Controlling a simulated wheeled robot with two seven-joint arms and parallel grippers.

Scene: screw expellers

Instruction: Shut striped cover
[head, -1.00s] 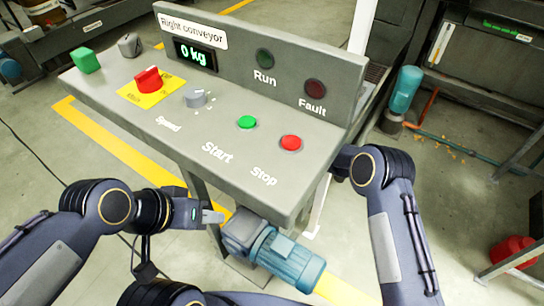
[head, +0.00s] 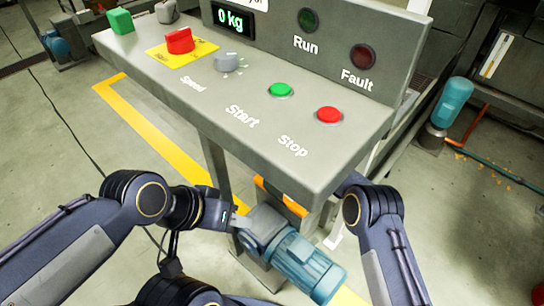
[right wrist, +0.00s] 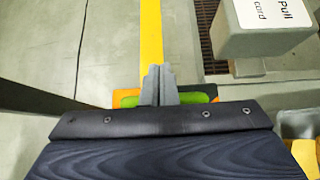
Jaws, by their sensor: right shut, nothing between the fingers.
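I cannot make out a striped cover in either view. An orange part (head: 280,196) shows under the control panel in the head view, partly hidden by the panel. In the right wrist view an orange and green thing (right wrist: 127,100) lies behind my right gripper (right wrist: 158,72), which is shut and empty. I cannot tell whether they touch. In the head view the right gripper is hidden behind the panel. My left gripper (head: 240,217) is beside the blue motor (head: 300,265), below the panel; its finger gap is not clear.
The grey control panel (head: 230,120) spans the middle, with a red knob (head: 180,40), green Start button (head: 280,90) and red Stop button (head: 328,115). A grey "Pull cord" box (right wrist: 262,35) is right of the right gripper. Open floor lies at the left.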

